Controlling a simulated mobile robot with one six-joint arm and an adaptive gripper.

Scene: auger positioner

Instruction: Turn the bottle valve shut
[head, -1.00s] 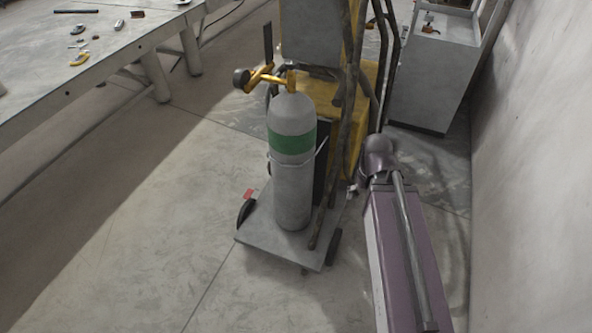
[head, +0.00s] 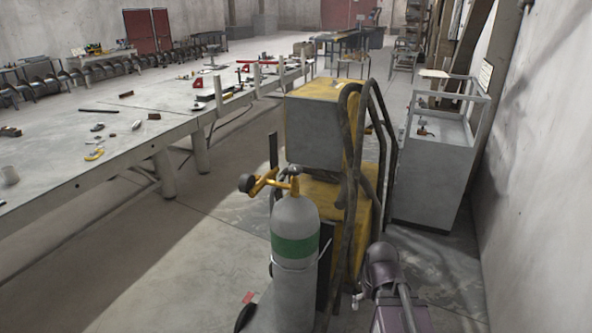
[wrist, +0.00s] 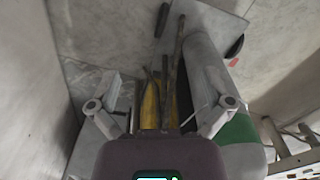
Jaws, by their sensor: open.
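The gas bottle (head: 293,270) is grey with a green band and stands upright in front of the yellow welding machine in the head view. Its brass valve (head: 295,187) sits on top, with a regulator and dark round gauge (head: 246,183) reaching left. In the wrist view the bottle (wrist: 205,70) lies to the right, its green band (wrist: 240,130) beside the right finger; the valve does not show there. My gripper (wrist: 158,112) is open and empty, its fingers apart with the yellow machine in the background between them. The head view barely shows the gripper, right of the bottle.
The yellow machine (head: 305,199) with dark hoses (head: 349,190) stands close behind the bottle. A long workbench (head: 130,150) with loose tools is at left. A grey cabinet (head: 430,180) and a wall (head: 535,150) bound the right. Floor (head: 160,270) left of the bottle is clear.

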